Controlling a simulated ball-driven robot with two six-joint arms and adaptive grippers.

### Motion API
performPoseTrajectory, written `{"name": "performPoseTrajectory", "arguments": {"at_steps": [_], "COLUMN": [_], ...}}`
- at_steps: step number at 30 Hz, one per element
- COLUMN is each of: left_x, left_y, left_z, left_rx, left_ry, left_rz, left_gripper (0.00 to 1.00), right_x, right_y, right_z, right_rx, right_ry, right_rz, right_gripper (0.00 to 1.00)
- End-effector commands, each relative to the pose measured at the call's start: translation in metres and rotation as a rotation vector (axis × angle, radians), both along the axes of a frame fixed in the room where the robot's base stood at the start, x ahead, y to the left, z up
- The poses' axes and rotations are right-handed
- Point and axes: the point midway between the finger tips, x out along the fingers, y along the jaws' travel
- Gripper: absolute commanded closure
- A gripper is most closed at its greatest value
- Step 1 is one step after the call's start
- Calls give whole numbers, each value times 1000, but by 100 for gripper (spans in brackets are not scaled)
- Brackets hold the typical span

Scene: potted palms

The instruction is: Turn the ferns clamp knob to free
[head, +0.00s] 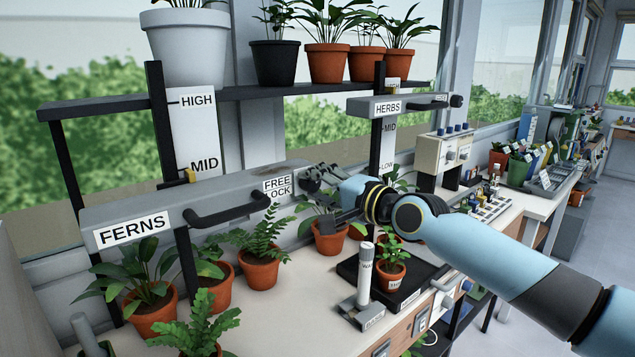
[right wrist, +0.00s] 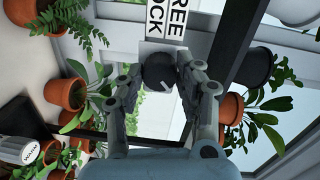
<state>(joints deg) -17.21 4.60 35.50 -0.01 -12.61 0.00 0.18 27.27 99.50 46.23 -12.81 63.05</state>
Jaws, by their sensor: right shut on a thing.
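The ferns shelf bar (head: 200,195) is a long grey beam with a FERNS label and a black handle. Its FREE/LOCK label (head: 277,187) is at the right end; it also shows turned sideways in the right wrist view (right wrist: 165,22). The dark round clamp knob (right wrist: 157,72) sits beside that label, with a short slanted white mark; I cannot tell which word the mark points to. My right gripper (head: 312,178) is at the bar's right end, its two fingers closed on the knob from both sides. My left gripper is not in view.
Potted ferns (head: 260,268) stand on the bench below the bar. A black tray (head: 420,283) with a small pot and a white cylinder (head: 365,272) are under my right arm. The herbs bar (head: 415,104) is behind. Black posts (head: 160,120) carry the upper shelf.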

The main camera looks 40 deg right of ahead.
Motion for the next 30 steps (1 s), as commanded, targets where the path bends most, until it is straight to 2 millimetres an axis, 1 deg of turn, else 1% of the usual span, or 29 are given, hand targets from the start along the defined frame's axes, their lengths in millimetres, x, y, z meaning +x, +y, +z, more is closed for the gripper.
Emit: {"name": "performPoseTrajectory", "arguments": {"at_steps": [18, 24, 30], "left_x": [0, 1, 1], "left_y": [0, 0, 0], "left_z": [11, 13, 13], "left_rx": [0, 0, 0], "left_ry": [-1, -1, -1], "left_rz": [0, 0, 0], "left_gripper": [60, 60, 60], "right_x": [0, 0, 0], "right_y": [1, 1, 1], "right_z": [-1, -2, -2], "right_rx": [-563, -699, -788], "right_ry": [-42, -53, -60], "right_rz": [0, 0, 1], "right_gripper": [97, 97, 97]}}
